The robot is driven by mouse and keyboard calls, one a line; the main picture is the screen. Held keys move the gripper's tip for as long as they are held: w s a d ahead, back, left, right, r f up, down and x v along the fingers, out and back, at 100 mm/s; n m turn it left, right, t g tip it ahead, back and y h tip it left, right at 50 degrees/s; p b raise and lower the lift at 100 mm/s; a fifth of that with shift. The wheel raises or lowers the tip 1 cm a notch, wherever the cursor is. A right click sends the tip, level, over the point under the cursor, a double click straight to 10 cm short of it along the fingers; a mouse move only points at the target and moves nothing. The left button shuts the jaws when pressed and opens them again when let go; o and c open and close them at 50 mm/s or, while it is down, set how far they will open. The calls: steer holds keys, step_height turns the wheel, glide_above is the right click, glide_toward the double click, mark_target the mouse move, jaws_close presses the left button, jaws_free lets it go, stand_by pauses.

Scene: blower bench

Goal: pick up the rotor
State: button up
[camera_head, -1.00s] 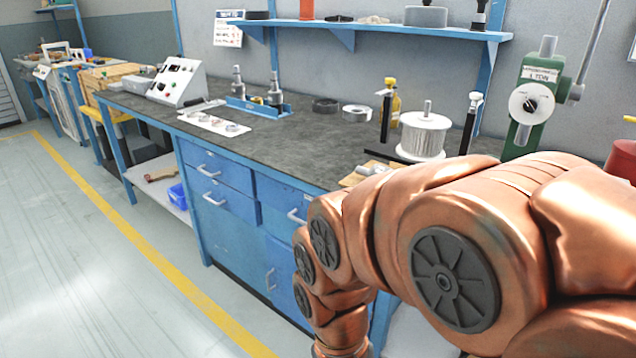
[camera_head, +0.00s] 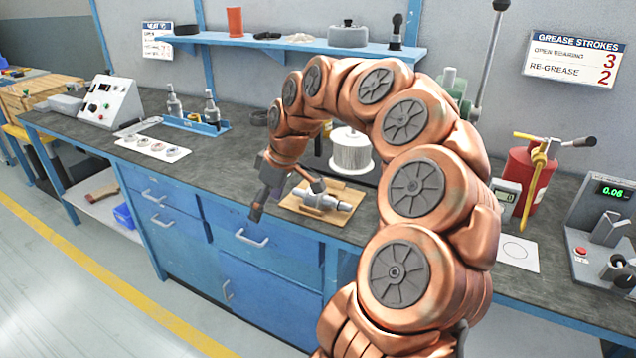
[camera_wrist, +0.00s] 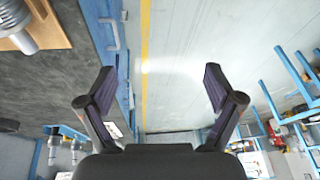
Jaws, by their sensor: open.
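The rotor, seemingly the silvery stepped shaft (camera_head: 338,204), lies on a wooden board (camera_head: 341,218) near the front edge of the bench. My gripper (camera_head: 287,202) is open and empty, beside the shaft and out toward the bench's front edge. One finger overlaps part of the shaft in the head view; I cannot tell the gap in depth. In the wrist view my spread fingers (camera_wrist: 160,90) have only floor between them. There the shaft (camera_wrist: 42,26) and board (camera_wrist: 12,22) show cut off at the upper left, outside the jaws.
A white pleated cylinder (camera_head: 351,153) stands behind the board, partly hidden by my arm. A red grease can (camera_head: 528,180) and a grey device (camera_head: 606,235) are to the right. A blue rack (camera_head: 205,125) and white card (camera_head: 152,147) are to the left. A shelf (camera_head: 270,42) hangs above.

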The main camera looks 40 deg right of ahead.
steer(key=d+r+p, duration=0.2)
steer(key=d, duration=0.9)
steer(key=m+t+h+p, duration=0.1)
steer(key=p, duration=0.1)
glide_above(329, 198)
steer(key=shift+w+a+f, duration=0.1)
steer(key=shift+a+f, duration=0.1)
steer(key=shift+f, duration=0.6)
steer(key=shift+d+f, duration=0.25)
steer(key=shift+d, duration=0.05)
steer(key=shift+f, duration=0.4)
steer(key=shift+p+x, duration=0.7)
steer(key=shift+x, duration=2.65)
steer(key=shift+c, duration=0.3)
jaws_close()
